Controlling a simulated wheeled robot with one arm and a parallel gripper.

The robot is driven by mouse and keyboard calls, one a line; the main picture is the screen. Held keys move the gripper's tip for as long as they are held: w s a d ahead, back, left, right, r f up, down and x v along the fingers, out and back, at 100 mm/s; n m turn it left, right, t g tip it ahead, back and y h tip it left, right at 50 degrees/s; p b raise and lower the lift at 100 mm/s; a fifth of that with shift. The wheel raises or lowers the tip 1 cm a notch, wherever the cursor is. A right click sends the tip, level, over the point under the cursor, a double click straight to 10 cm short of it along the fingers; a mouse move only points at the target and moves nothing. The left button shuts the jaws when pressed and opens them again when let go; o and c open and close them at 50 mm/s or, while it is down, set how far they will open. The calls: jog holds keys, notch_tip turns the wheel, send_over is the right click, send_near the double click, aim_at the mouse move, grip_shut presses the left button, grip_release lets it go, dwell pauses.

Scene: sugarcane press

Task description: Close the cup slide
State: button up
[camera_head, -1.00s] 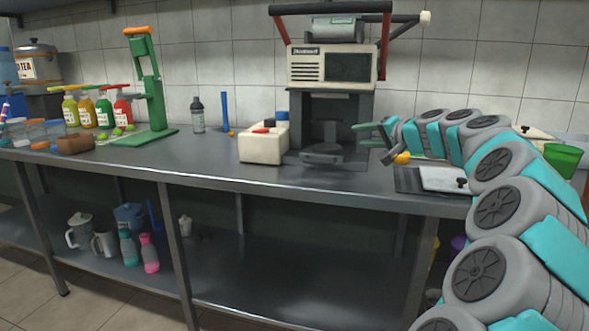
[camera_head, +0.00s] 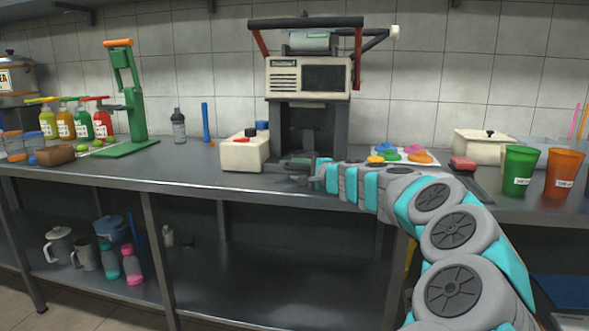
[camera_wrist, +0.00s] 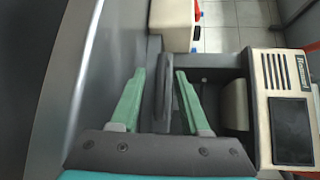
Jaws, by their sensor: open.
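The sugarcane press (camera_head: 308,78) stands at the back of the counter, cream on top with a dark, open lower bay. Its cup slide is low at the front of the bay, mostly hidden by my arm in the head view. In the wrist view a dark grey upright piece, seemingly the slide's handle (camera_wrist: 164,98), lies between my green fingers. My gripper (camera_wrist: 160,74) is open, with one finger on each side of this piece and gaps visible. In the head view my gripper (camera_head: 291,166) is low in front of the press. Whether a finger touches the slide cannot be told.
A cream box (camera_head: 242,154) with red and black parts stands just left of the press. Coloured lids (camera_head: 402,155), a white container (camera_head: 484,146) and green (camera_head: 519,170) and orange (camera_head: 563,172) cups are to the right. The counter's front edge (camera_head: 200,187) runs below my gripper.

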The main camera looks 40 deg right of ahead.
jog(key=shift+w+f, duration=0.1)
jog(key=shift+w, duration=0.75)
grip_shut()
jog(key=shift+f, duration=0.1)
dwell(0.8)
